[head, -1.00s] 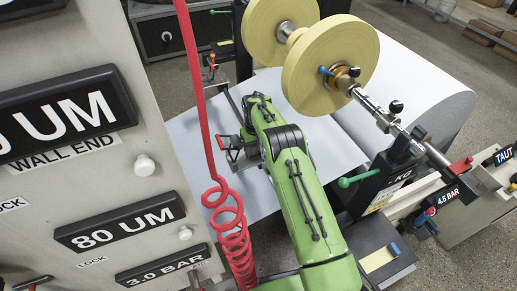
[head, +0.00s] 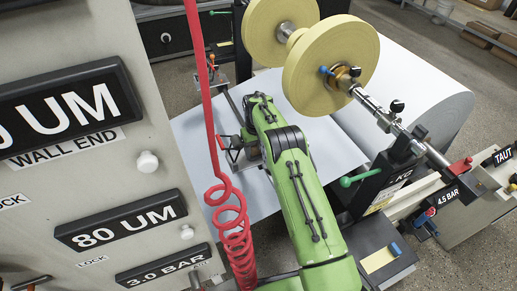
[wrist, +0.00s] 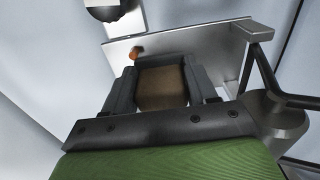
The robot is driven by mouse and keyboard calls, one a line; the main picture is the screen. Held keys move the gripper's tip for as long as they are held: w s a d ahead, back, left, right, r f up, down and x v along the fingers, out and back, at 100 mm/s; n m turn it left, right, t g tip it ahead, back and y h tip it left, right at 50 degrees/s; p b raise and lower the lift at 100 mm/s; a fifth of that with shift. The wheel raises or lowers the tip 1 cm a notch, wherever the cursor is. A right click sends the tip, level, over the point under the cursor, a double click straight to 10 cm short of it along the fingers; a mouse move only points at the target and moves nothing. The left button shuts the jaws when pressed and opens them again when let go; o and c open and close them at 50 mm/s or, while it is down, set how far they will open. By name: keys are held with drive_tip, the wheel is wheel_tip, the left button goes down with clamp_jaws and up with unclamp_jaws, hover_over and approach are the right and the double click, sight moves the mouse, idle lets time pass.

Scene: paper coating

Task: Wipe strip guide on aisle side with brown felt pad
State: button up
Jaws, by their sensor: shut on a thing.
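My gripper (wrist: 162,74) is shut on the brown felt pad (wrist: 162,90), which sits between its two dark fingers in the wrist view. A pale metal plate (wrist: 218,45), which looks like the strip guide, lies just beyond the fingertips. An orange-brown knob (wrist: 137,53) is on or close to it, near the left finger. I cannot tell whether the pad touches the plate.
Two yellow rolls (head: 330,65) on a shaft stand above the web. A red-handled clamp (head: 222,143) is just left of my arm. A red coiled hose (head: 236,228) hangs between the control panel (head: 50,195) and my arm. A green-handled lever (head: 358,181) is to the right.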

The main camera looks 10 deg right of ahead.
drive_tip(key=shift+s+a, duration=0.15)
drive_tip(key=shift+a, duration=0.6)
drive_tip(key=shift+w+d+f, duration=0.1)
drive_tip(key=shift+w+d, duration=0.1)
drive_tip(key=shift+d, duration=0.55)
drive_tip(key=shift+w+d, duration=0.15)
drive_tip(key=shift+d, duration=0.6)
drive_tip(key=shift+s+a, duration=0.2)
drive_tip(key=shift+a, duration=0.55)
drive_tip(key=shift+s+a, duration=0.15)
drive_tip(key=shift+a, duration=0.6)
drive_tip(key=shift+w+d, duration=0.2)
drive_tip(key=shift+d, duration=0.6)
drive_tip(key=shift+w+d, duration=0.15)
drive_tip(key=shift+d, duration=0.6)
drive_tip(key=shift+d+r+p, duration=0.15)
drive_tip(key=shift+r+p, duration=0.65)
drive_tip(key=shift+r, duration=0.85)
